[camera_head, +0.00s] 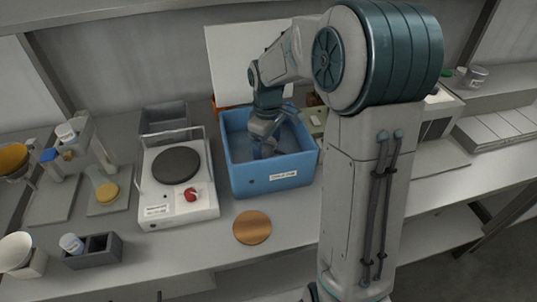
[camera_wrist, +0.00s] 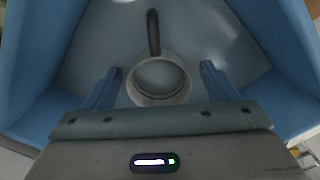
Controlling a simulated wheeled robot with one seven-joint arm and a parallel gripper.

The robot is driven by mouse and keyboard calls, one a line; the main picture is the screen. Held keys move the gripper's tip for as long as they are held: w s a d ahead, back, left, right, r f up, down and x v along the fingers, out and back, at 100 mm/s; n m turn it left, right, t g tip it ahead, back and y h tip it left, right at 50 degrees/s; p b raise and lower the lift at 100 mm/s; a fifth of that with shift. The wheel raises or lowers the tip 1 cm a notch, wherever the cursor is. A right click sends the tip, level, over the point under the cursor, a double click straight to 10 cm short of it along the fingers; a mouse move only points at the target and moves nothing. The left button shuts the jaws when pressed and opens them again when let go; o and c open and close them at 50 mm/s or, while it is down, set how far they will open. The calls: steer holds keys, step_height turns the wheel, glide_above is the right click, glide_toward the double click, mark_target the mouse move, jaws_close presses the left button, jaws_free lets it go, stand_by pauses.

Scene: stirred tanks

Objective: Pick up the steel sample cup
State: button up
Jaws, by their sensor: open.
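The steel sample cup (camera_wrist: 160,98) shows in the wrist view as a round grey ring with a dark handle (camera_wrist: 153,32) pointing away from my gripper. It is inside the blue tub (camera_head: 272,181), over the tub's floor. My gripper (camera_wrist: 160,82) is open, with one blue finger on the left of the cup and one on the right, and a gap on both sides. In the head view my gripper (camera_head: 263,152) reaches down into the blue tub. The cup cannot be made out there, hidden by the tub wall and my gripper.
The tub walls stand close around my gripper. A white hot plate (camera_head: 179,205) with a red knob is left of the tub. A round wooden disc (camera_head: 252,228) lies in front of it. A dark bin (camera_head: 164,122) stands behind the plate. The front right counter is partly behind my arm.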

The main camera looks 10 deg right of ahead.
steer(key=shift+f, duration=1.55)
steer(key=shift+d, duration=0.1)
steer(key=c, duration=1.2)
